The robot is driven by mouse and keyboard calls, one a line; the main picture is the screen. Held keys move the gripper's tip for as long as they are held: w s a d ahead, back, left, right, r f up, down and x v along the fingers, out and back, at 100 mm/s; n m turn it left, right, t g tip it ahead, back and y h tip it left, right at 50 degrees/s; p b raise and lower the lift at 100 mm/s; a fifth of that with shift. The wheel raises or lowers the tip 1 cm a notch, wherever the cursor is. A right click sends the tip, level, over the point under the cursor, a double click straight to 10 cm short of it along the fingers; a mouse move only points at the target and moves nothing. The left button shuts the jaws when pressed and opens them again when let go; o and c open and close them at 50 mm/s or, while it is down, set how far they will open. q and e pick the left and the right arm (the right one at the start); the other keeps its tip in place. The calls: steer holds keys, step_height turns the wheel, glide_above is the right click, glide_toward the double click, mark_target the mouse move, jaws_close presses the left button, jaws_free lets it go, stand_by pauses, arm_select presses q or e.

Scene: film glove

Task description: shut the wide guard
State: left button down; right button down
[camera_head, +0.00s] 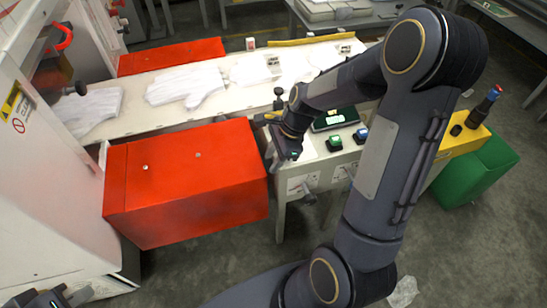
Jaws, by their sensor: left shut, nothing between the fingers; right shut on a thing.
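The wide guard appears to be the large orange-red box-like panel (190,205) at the near side of the white conveyor (125,125). Its left end is near the white machine body (50,190), and it juts out toward me over the floor. My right gripper (277,160) is at the guard's right edge, fingers down and shut on its edge or handle; the arm's wrist partly hides the contact. My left gripper (48,298) is shut and empty in the bottom left corner, partly cut off, well away from the guard.
White gloves (187,86) lie along the conveyor. Another orange-red guard (170,56) is on the far side. A green bin (475,170) stands right.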

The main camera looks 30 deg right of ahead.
steer(key=shift+s+f, duration=0.15)
steer(key=shift+f, duration=0.15)
steer(key=c, duration=1.3)
jaws_free()
steer(key=o, duration=0.4)
steer(key=shift+r, duration=0.1)
steer(key=p+v, duration=0.1)
steer(key=v, duration=0.6)
steer(key=shift+d+r, duration=0.15)
steer(key=shift+r, duration=0.2)
